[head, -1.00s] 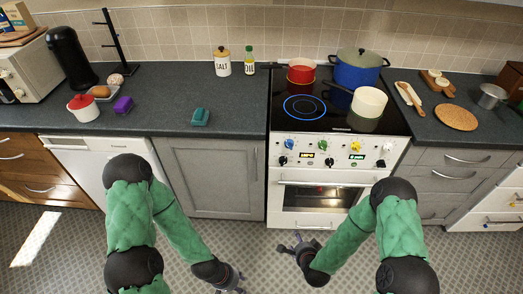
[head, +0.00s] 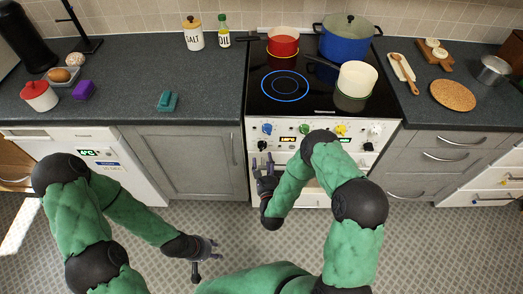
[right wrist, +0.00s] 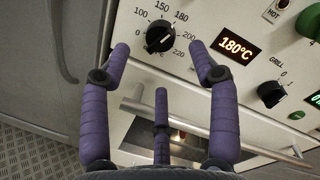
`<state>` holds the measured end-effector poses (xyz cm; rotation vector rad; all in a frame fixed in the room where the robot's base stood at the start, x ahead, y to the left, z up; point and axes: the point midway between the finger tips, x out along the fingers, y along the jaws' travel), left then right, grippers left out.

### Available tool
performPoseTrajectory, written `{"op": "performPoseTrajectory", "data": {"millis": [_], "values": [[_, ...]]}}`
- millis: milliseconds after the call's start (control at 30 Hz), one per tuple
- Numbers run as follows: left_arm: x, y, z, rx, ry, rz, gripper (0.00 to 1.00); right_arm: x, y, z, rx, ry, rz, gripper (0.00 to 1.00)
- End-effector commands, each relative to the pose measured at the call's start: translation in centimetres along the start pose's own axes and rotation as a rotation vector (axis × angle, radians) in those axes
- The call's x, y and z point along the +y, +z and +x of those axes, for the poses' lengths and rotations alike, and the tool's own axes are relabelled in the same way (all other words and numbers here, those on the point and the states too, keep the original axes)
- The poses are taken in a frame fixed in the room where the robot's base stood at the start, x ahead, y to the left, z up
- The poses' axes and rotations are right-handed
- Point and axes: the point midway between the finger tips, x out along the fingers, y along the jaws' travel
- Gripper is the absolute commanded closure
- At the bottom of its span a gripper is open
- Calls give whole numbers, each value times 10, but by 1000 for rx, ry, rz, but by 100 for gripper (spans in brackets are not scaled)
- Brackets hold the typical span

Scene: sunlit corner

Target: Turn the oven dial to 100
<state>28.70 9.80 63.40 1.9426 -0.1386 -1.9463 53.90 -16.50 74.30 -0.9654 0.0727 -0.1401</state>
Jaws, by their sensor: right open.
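The oven dial (right wrist: 160,38) is a round black knob on the white stove front, ringed by numbers from 0 to 220. Its white mark appears to point up and right, toward 180. The lit display (right wrist: 237,45) beside it reads 180°C. In the head view the dial (head: 262,146) is just above my right gripper (head: 262,164). In the right wrist view my right gripper (right wrist: 160,67) is open and empty, its purple fingers spread below and to both sides of the dial, apparently not touching it. My left gripper (head: 207,257) is open and empty, low over the floor.
The oven handle (right wrist: 210,128) runs below the dial, behind the fingers. A grill knob (right wrist: 271,94) is to the right. On the stove (head: 300,95) stand a red pot (head: 283,47), a blue pot (head: 346,45) and a cream pot (head: 356,83). Floor before the cabinets is free.

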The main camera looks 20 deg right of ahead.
Motion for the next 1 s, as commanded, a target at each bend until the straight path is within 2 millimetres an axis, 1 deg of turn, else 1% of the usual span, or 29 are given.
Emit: {"op": "performPoseTrajectory", "data": {"millis": [33,100,200,333,500,767,800,867,900,967,1000], "values": [[-1,0,4,0,0,0,60,0,0,10,-2,-3,0,39],[-2,0,6,0,0,0,60,1,0,22,-2,-3,0,39],[-3,0,10,0,0,0,60,1,0,38,-2,-2,0,39],[-4,-1,12,0,0,0,60,1,0,52,-2,0,-1,39],[-5,-1,14,1,0,0,60,1,0,60,-1,2,-1,39],[-5,-1,13,1,0,0,60,0,0,62,-1,2,-1,39],[-5,-1,13,1,0,0,60,0,0,62,-1,2,-1,45],[-5,-1,13,1,0,0,60,0,0,61,-1,2,-1,62],[-5,-1,13,1,0,0,60,0,0,61,-1,2,-1,73],[-5,-1,13,1,0,0,60,0,0,61,-1,2,-1,90],[-5,-1,13,1,0,0,60,0,0,61,-1,2,-1,95]]}}
